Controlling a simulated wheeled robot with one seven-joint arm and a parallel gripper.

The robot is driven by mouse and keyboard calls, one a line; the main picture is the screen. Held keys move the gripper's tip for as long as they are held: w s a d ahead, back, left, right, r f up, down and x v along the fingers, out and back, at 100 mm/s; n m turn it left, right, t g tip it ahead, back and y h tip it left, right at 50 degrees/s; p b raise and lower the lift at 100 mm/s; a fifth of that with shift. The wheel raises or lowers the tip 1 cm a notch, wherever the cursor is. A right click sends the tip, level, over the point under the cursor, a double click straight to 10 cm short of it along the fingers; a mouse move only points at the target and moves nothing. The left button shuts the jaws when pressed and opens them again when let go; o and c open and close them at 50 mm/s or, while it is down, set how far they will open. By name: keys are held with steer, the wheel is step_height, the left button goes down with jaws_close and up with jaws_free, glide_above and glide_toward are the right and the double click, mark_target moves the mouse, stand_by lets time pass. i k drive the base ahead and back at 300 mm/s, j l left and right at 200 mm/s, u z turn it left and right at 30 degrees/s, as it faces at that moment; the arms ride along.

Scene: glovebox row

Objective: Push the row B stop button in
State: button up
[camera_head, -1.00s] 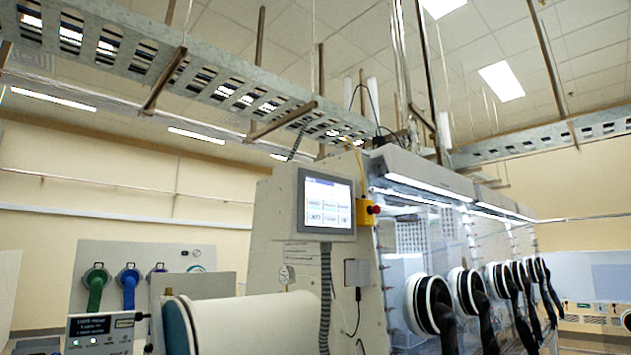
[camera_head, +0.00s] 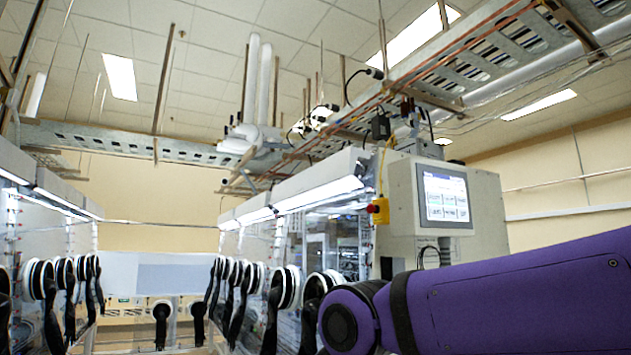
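A red stop button (camera_head: 371,208) sticks out from the left side of a small yellow box (camera_head: 382,212). The box is mounted at the end of the right-hand glovebox row, beside a control screen (camera_head: 444,197). I see the button from the side and cannot tell how far in it is. No row letter is readable, so I cannot tell whether this is row B. My purple arm crosses the lower right, below the screen and apart from the button in the picture. My gripper is not in view.
The right glovebox row (camera_head: 322,192) runs back with several black gloves hanging from round ports. Another row (camera_head: 52,207) stands at the left edge, also with gloves. An aisle lies between them. A cable tray (camera_head: 480,68) hangs overhead.

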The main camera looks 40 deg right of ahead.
mark_target(369, 208)
steer(key=z, duration=1.5)
